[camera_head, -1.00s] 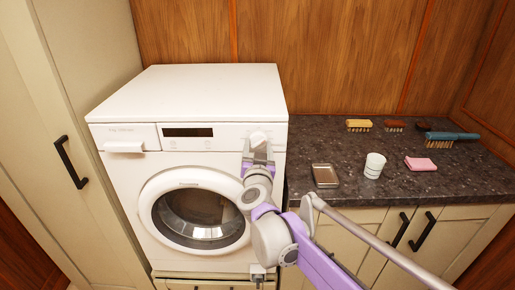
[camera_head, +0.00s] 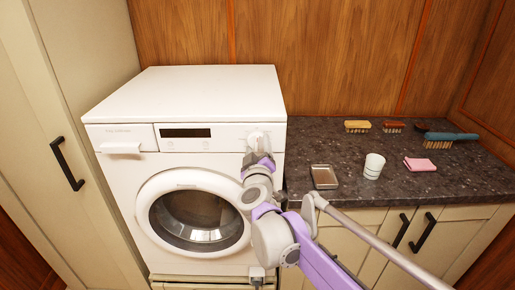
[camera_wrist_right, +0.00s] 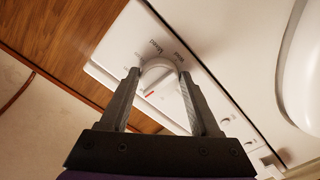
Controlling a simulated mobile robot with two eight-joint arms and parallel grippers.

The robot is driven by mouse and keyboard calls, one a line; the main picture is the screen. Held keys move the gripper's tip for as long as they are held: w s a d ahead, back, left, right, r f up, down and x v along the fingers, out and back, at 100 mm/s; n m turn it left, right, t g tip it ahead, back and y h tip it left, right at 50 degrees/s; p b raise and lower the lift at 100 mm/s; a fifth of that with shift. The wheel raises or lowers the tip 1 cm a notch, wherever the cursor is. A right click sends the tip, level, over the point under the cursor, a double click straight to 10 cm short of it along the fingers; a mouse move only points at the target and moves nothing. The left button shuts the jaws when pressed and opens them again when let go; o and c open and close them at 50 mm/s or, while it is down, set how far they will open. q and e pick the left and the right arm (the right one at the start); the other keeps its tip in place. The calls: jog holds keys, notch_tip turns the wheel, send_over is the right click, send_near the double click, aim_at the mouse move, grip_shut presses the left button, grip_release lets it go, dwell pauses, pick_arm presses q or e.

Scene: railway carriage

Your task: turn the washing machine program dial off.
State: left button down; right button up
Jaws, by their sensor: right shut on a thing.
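The white washing machine (camera_head: 190,95) stands left of the counter with its round door closed. Its program dial (camera_head: 256,136) is at the upper right of the front panel, partly hidden by my right gripper (camera_head: 259,150). In the right wrist view, the dial (camera_wrist_right: 158,82) sits between the two dark fingers of my right gripper (camera_wrist_right: 159,72), which are shut on its sides. My left gripper is not in view.
A tall cream cabinet (camera_head: 60,100) stands close on the left. Wood panelling backs everything.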

jog(key=shift+n, duration=0.7)
jog(key=o, duration=1.4)
jog(key=shift+c, duration=0.2)
jog(key=s, duration=1)
jog(key=shift+s, duration=0.4)
